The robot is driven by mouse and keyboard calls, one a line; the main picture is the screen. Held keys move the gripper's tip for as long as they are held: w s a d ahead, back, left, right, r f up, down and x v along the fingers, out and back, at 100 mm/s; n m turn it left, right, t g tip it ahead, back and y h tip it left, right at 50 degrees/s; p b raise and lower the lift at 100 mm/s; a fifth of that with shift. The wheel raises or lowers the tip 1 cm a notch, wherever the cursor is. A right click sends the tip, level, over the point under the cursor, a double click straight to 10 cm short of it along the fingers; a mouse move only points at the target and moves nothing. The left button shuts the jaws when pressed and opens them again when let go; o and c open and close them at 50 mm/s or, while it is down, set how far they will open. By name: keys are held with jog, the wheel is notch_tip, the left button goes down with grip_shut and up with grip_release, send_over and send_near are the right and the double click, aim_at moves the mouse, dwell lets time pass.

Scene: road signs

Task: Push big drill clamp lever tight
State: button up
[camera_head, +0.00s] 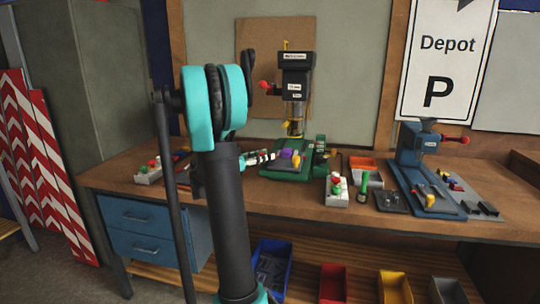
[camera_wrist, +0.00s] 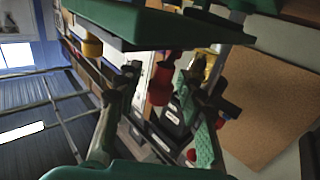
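The big drill (camera_head: 295,85) stands upright at the middle of the bench, with a black head and a green base (camera_head: 268,171). Small purple (camera_head: 287,153) and yellow (camera_head: 296,162) parts sit on its base; I cannot tell which is the clamp lever. My gripper (camera_head: 260,156) is low at the left side of this base, partly hidden behind my arm. In the wrist view my gripper (camera_wrist: 158,92) has its fingers apart, with a red cylindrical grip (camera_wrist: 160,84) showing between them; contact is unclear. A green plate (camera_wrist: 150,22) crosses the top of that view.
A box with red and green buttons (camera_head: 337,189) and an orange-red bin (camera_head: 362,166) lie between the drills. Another button box (camera_head: 148,172) is at the left. Colored bins sit below the bench (camera_head: 390,213).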

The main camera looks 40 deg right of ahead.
jog(key=shift+s+d, duration=0.1)
jog(key=shift+d, duration=1.35)
grip_shut()
